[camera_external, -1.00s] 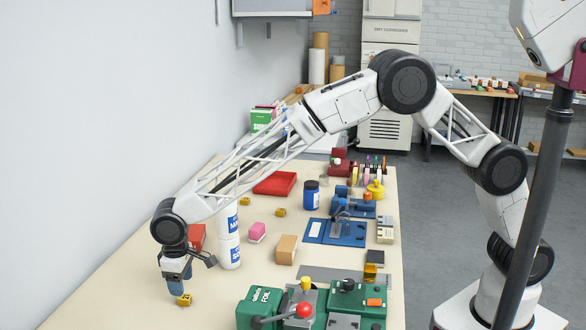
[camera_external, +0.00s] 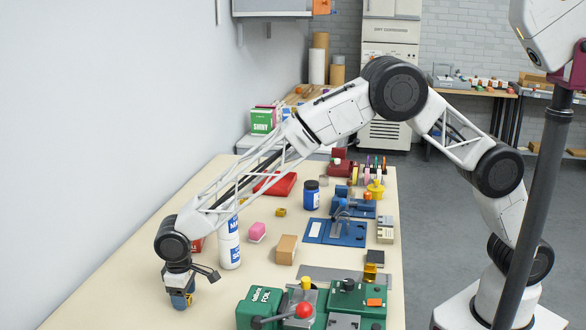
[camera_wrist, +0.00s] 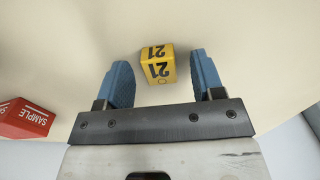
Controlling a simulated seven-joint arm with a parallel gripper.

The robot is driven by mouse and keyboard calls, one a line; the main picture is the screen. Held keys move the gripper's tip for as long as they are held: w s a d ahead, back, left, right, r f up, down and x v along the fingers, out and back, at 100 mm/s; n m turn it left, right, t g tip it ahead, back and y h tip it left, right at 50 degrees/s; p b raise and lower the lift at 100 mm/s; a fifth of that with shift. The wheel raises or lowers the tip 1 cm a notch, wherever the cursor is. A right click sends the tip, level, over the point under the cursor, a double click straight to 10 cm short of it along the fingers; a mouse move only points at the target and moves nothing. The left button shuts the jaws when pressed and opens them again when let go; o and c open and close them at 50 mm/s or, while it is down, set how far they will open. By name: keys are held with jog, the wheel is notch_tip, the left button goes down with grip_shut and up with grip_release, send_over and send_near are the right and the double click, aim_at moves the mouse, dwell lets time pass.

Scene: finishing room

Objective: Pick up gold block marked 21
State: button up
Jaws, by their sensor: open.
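The gold block marked 21 (camera_wrist: 158,66) lies on the table between the two blue fingers of my gripper (camera_wrist: 160,80) in the wrist view. Bare table shows on both sides of the block, so neither finger appears to touch it. The fingers are open and empty. In the external view my gripper (camera_external: 182,298) is low at the near left of the table, and its fingers hide most of the block; a bit of yellow (camera_external: 188,297) shows at them.
A red box marked SAMPLE (camera_wrist: 24,119) lies left of my gripper in the wrist view. Another small gold block (camera_external: 281,212) lies farther back.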

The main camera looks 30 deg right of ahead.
jog(key=c, duration=1.1)
jog(key=shift+r, duration=0.15)
notch_tip(320, 180, up, 10)
dwell(0.6)
